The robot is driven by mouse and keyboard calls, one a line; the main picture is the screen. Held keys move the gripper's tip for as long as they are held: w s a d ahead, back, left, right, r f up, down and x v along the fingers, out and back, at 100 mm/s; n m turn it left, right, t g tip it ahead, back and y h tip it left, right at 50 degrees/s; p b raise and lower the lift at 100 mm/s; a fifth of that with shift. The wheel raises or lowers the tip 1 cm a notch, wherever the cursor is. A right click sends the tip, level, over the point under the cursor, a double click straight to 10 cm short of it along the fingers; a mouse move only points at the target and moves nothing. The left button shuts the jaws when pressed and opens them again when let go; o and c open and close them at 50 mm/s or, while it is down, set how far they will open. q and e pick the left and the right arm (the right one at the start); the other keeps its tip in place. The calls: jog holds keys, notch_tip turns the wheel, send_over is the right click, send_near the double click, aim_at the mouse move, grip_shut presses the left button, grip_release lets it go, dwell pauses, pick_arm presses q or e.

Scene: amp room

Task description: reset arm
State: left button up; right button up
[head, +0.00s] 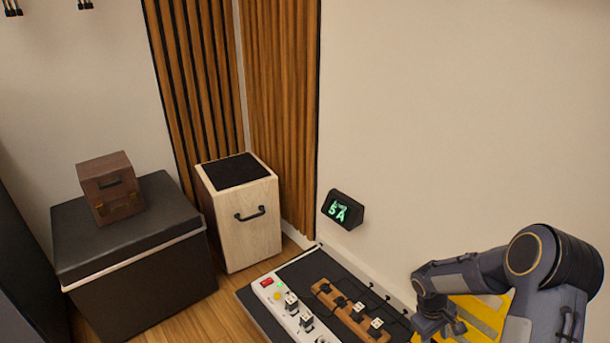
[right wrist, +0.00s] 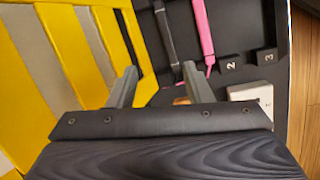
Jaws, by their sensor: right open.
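My right arm comes in from the lower right in the head view. Its right gripper (head: 440,322) is low, over or near the right end of the black board (head: 293,272) and the yellow striped panel (head: 490,312). In the right wrist view the two fingers of the right gripper (right wrist: 161,82) stand apart, with nothing visibly clamped between them. Past the fingertips lie a dark strap (right wrist: 165,35), a pink strap (right wrist: 203,28) and the yellow and grey striped panel (right wrist: 92,45). My left gripper is not in view.
A white power strip (head: 276,297) with plugs and a wooden strip (head: 345,312) lie on the board. A small display (head: 343,210) is by the wall. A wooden box (head: 243,225) and a black case (head: 140,275) bearing a brown box (head: 112,190) stand left.

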jog(key=s+a+r+m+t+y, duration=0.2)
jog(key=s+r, duration=0.3)
jog(key=r, duration=0.5)
jog(key=s+a+r+m+t+y, duration=0.1)
jog(key=s+a+r+m, duration=0.2)
jog(key=r, duration=0.7)
jog(key=s+a+r+m+t+y, duration=0.1)
jog(key=s+a+r+t+y, duration=0.2)
jog(key=s, duration=0.4)
jog(key=s+a+r+m+t+y, duration=0.1)
jog(key=s+a+r, duration=0.2)
jog(key=s+a, duration=0.35)
notch_tip(320, 180, up, 34)
jog(key=s+p, duration=0.1)
jog(key=p, duration=3.3)
jog(key=shift+s+d+r, duration=0.15)
jog(key=shift+d, duration=0.25)
jog(key=shift+c, duration=1)
jog(key=shift+s+d, duration=0.1)
